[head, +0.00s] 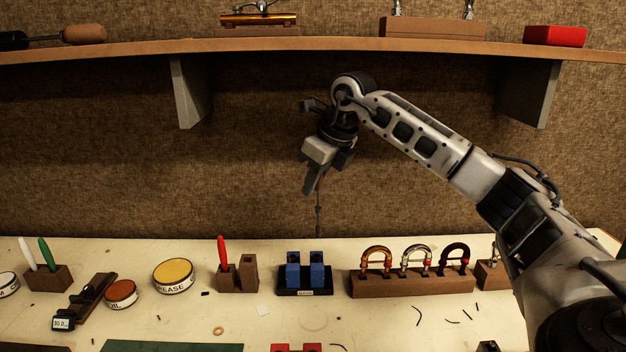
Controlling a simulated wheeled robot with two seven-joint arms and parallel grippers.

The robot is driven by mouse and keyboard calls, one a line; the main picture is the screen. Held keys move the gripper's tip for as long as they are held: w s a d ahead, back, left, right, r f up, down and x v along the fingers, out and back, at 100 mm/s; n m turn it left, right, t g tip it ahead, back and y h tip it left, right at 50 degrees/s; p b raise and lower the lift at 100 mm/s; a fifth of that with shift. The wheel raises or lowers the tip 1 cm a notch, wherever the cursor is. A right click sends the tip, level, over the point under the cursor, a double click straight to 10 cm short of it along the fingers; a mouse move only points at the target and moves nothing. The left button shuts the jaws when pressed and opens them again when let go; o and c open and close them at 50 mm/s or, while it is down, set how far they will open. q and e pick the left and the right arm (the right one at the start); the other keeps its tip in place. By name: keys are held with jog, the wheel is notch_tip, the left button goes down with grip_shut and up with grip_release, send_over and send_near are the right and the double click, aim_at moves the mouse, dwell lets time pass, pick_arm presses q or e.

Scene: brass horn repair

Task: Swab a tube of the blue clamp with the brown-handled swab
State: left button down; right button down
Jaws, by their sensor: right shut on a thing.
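The blue clamp (293,275) stands on the bench in the head view, with two upright blue blocks on a black base with a small label. Dark round openings show at the tops of the blocks. My right gripper (317,182) is above and behind the clamp, pointing down, shut on a thin swab. The swab's dark rod (318,212) hangs down below the fingers, its lower end above the clamp and apart from it. Its handle is mostly hidden by the fingers, with a little reddish brown showing. My left gripper is out of view.
A wooden block with a red-handled tool (222,252) stands left of the clamp. A wooden rack of curved tubes (412,284) stands right. A red clamp (297,348) is at the front edge. Tins (174,276) are further left. A shelf (330,46) runs above.

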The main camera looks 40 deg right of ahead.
jog(key=shift+f+b, duration=0.4)
jog(key=shift+f, duration=0.25)
notch_tip(320, 180, down, 2)
jog(key=shift+w+f+b, duration=0.1)
jog(key=shift+b, duration=0.55)
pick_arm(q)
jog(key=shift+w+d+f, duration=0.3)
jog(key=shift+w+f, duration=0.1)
pick_arm(e)
jog(key=shift+f, duration=0.3)
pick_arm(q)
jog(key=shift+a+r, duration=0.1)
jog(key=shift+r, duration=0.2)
pick_arm(e)
jog(key=shift+r, duration=0.1)
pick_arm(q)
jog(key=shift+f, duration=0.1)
